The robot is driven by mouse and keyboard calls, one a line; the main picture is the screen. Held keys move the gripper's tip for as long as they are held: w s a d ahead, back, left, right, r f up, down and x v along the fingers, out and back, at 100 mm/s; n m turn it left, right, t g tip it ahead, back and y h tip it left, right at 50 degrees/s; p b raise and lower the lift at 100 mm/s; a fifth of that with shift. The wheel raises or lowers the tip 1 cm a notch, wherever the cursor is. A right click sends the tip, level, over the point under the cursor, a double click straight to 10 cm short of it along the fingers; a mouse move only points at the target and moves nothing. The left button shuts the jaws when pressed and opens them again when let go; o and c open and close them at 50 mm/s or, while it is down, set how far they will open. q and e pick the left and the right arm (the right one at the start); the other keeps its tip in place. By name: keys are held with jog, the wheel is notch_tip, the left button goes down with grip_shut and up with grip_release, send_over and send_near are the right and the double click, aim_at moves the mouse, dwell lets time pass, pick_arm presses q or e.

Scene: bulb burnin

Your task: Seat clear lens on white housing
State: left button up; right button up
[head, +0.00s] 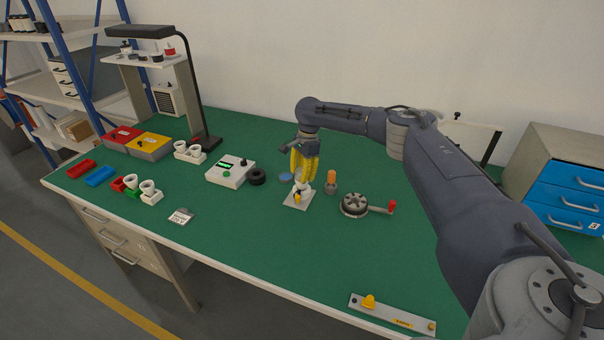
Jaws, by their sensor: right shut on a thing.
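The white housing (302,186) stands upright on a square white base plate (296,203) near the middle of the green table. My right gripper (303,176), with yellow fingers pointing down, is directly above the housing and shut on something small. This looks like the clear lens, but the fingers mostly hide it. I cannot tell whether the lens touches the housing. A small yellow part (297,198) is at the front of the base plate. My left gripper is not in view.
An orange-topped cylinder (331,182) and a round crank device (355,204) stand close on the right. A black ring (257,177), a blue disc (285,176) and a control box (231,172) are on the left. The table's front middle is clear.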

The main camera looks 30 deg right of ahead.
jog(key=shift+f, duration=0.35)
dwell(0.4)
jog(key=o, duration=0.8)
jog(key=shift+o, duration=0.2)
jog(key=shift+r, duration=0.15)
jog(key=r, duration=0.4)
jog(key=d+r, duration=0.1)
jog(key=r, duration=0.6)
jog(key=shift+d+r, duration=0.3)
jog(key=shift+d, duration=0.05)
